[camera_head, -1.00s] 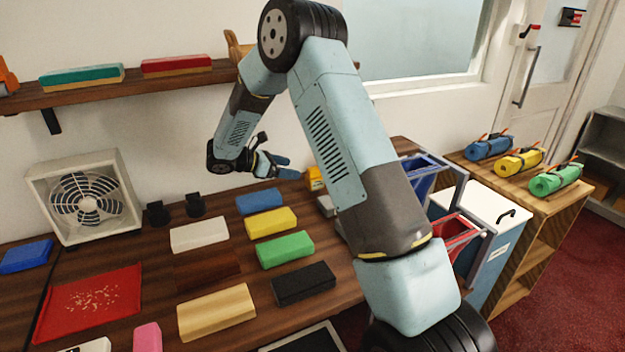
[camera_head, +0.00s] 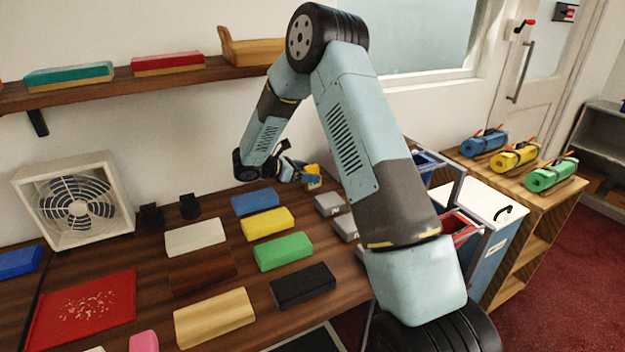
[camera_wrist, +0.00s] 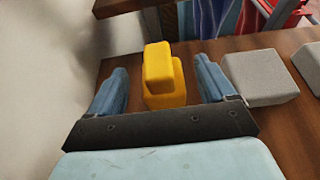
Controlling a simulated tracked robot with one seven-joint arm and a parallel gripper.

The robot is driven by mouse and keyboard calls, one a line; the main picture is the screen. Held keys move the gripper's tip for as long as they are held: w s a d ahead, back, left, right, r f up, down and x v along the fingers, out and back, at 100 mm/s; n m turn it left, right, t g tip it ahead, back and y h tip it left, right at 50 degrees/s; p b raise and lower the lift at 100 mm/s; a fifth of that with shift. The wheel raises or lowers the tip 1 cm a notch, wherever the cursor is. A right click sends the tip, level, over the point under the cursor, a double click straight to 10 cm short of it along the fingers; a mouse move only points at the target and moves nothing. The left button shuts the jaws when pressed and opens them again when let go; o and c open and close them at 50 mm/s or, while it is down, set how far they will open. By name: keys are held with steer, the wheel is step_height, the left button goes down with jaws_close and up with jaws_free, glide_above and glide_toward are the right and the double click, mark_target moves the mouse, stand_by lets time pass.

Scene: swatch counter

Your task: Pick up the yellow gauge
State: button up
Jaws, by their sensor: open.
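The yellow gauge (camera_wrist: 162,75) is a stepped yellow block standing on the dark wooden counter. In the wrist view it lies between and slightly beyond the two blue fingers of my gripper (camera_wrist: 160,88), which is open, with visible gaps on both sides. In the head view the gauge (camera_head: 312,172) shows at the back of the counter, partly hidden by my gripper (camera_head: 302,177).
Grey blocks (camera_wrist: 258,77) stand just right of the gauge. Blue (camera_head: 255,201), yellow (camera_head: 267,223) and green (camera_head: 283,250) blocks lie nearer on the counter. The wall (camera_wrist: 45,70) is close on the left in the wrist view.

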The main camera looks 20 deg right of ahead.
steer(key=x, duration=0.4)
steer(key=shift+f, duration=0.1)
steer(key=shift+c, duration=0.5)
steer(key=c, duration=1)
